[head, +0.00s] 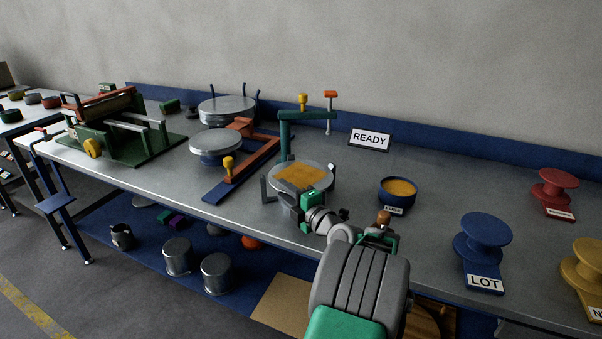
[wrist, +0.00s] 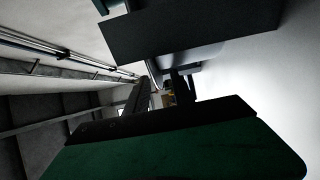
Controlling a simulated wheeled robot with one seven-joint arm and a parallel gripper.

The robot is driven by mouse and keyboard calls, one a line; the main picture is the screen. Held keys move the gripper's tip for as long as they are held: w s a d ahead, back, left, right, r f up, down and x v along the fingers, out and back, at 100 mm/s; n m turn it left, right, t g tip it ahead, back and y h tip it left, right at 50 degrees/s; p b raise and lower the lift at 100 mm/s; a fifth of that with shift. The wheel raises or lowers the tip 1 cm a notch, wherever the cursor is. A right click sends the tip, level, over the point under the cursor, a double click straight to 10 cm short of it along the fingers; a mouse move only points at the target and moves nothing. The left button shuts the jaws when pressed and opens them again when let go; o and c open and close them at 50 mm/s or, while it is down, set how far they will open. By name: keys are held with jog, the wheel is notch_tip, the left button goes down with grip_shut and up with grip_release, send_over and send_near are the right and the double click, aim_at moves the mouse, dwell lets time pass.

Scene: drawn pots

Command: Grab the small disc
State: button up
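Several round grey discs stand on the bench, and I cannot tell for certain which is the small disc. The nearest grey disc (head: 322,169) has an orange patch on top and lies just beyond my gripper (head: 297,188). Another grey disc (head: 216,139) sits on a blue base farther left. A wider disc (head: 227,106) lies behind it among upright posts. My gripper is low over the bench at the near disc's front edge. In the wrist view its dark fingers (wrist: 170,85) are apart, with no disc clearly held between them; contact is unclear.
A green post (head: 285,137) and an orange frame (head: 258,158) stand left of and behind my gripper. A blue bowl (head: 397,196) with orange contents is to the right, before blue (head: 482,232) and red (head: 557,183) spools. The bench between bowl and spools is clear.

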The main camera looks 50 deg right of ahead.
jog(key=shift+w, duration=0.35)
grip_shut()
dwell(1.2)
